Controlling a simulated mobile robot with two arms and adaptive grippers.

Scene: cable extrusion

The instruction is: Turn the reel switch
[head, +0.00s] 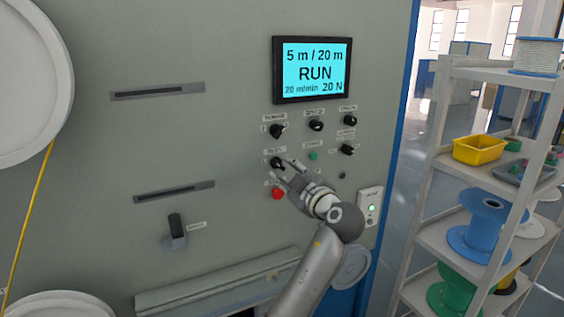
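The control panel (230,130) carries several black rotary knobs with small labels, too small to read surely. One black knob (276,162), which looks like the reel switch, sits in the left column above a red button (278,194). My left gripper (279,166) reaches up from below right, and its two fingers are spread apart around or just in front of this knob. I cannot tell whether they touch it. The gripper partly covers the area right of the red button. My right gripper is not in view.
A screen (314,70) above the knobs reads "5 m / 20 m RUN 20 m/min 20 N". A black lever (175,226) sits at lower left. A white reel (35,75) with a yellow cable (30,220) is at far left. A shelf (450,150) with spools stands right.

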